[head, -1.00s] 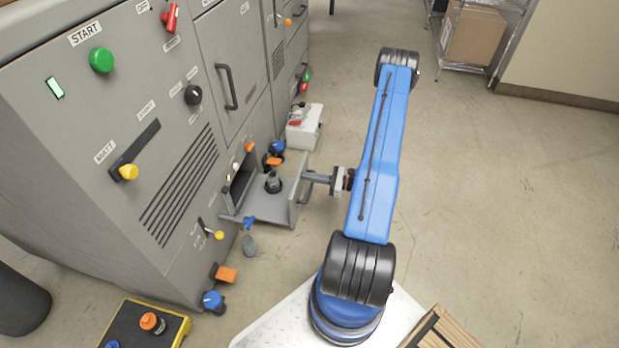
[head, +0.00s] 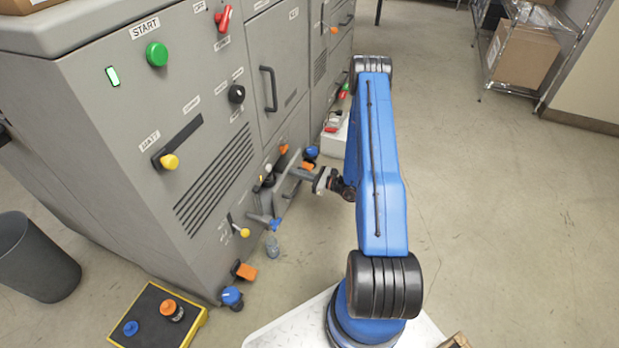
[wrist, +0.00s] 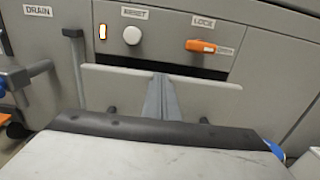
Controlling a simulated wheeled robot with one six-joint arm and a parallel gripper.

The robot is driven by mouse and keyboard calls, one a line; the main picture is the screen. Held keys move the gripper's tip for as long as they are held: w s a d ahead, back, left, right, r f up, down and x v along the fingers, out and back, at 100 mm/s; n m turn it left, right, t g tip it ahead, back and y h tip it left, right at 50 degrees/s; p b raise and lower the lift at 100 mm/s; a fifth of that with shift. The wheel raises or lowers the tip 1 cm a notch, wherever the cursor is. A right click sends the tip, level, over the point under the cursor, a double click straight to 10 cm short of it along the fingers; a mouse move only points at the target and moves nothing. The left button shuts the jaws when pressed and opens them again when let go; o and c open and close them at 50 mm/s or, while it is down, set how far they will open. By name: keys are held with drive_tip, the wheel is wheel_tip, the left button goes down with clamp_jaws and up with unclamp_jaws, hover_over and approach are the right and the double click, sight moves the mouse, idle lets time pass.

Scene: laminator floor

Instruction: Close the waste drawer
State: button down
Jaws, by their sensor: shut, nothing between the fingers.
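The waste drawer (head: 287,192) is low on the grey machine, under the reset and lock controls. In the head view it stands mostly inside the cabinet. In the wrist view its pale front panel (wrist: 205,92) spans the middle, with a dark gap above it, so it appears slightly out. My gripper (head: 302,172) is in front of the drawer. Its fingers (wrist: 162,97) are together, empty, and reach the drawer front near its middle. Whether they touch it is hard to tell. The drawer's contents are hidden.
An orange lock lever (wrist: 201,46) and white reset knob (wrist: 132,35) sit just above the drawer. Blue (head: 231,296) and orange (head: 244,271) fittings stick out low on the machine. A yellow-edged tray (head: 195,328) and grey bin (head: 35,258) stand at left.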

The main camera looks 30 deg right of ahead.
drive_tip(key=shift+x, duration=1.55)
